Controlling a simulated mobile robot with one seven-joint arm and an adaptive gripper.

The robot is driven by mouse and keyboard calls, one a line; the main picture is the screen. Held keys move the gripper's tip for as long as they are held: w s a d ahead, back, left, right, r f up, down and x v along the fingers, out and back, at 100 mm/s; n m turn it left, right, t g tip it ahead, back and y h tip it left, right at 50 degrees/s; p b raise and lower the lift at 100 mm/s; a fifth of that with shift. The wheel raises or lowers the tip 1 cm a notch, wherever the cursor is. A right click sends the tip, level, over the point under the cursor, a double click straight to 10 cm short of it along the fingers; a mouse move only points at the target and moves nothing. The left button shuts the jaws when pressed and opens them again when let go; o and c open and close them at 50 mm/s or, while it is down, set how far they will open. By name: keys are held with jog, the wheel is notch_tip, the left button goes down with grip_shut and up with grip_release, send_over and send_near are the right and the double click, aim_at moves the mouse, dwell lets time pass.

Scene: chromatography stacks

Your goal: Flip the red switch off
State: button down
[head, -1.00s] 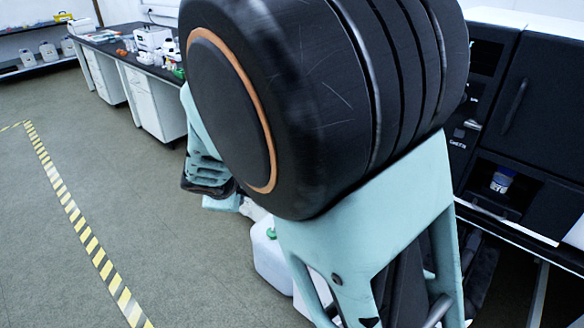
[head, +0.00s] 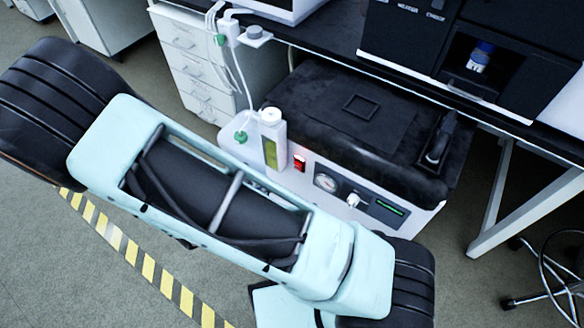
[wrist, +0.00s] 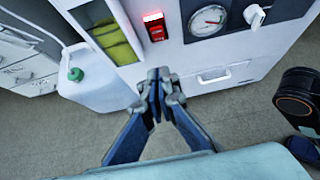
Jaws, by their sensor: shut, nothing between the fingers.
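The red switch (head: 299,163) is on the front panel of a white and black machine (head: 237,152) under the bench, between a bottle and a round gauge. In the wrist view the red switch (wrist: 155,27) is near the top centre, its upper part lit bright. My gripper (wrist: 158,84) is shut and empty, pointing at the machine's front, below the switch in the picture and apart from it as far as I can tell. In the head view my gripper is hidden; only my arm shows in front of the machine.
A bottle with yellow-green liquid (head: 270,143) is left of the switch. The gauge (head: 325,182), a white knob (head: 353,200) and a green display (head: 390,207) are right of it. A green-capped white container (wrist: 95,88) stands at the left. A bench (head: 400,77) overhangs behind.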

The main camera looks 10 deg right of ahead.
aim_at(296, 166)
jog(key=shift+f, duration=0.1)
jog(key=b+x, duration=0.1)
jog(key=x, duration=0.3)
jog(key=r+b+x, duration=0.1)
jog(key=x, duration=0.3)
jog(key=w+d+b+x, duration=0.1)
jog(key=b+x, duration=0.1)
jog(key=x, duration=0.2)
jog(key=shift+r, duration=0.35)
jog(key=shift+w+d+r, duration=0.15)
jog(key=shift+w+d, duration=0.2)
jog(key=shift+w, duration=0.05)
jog(key=shift+w+d, duration=0.2)
jog(key=shift+d, duration=0.1)
jog(key=shift+r, duration=0.2)
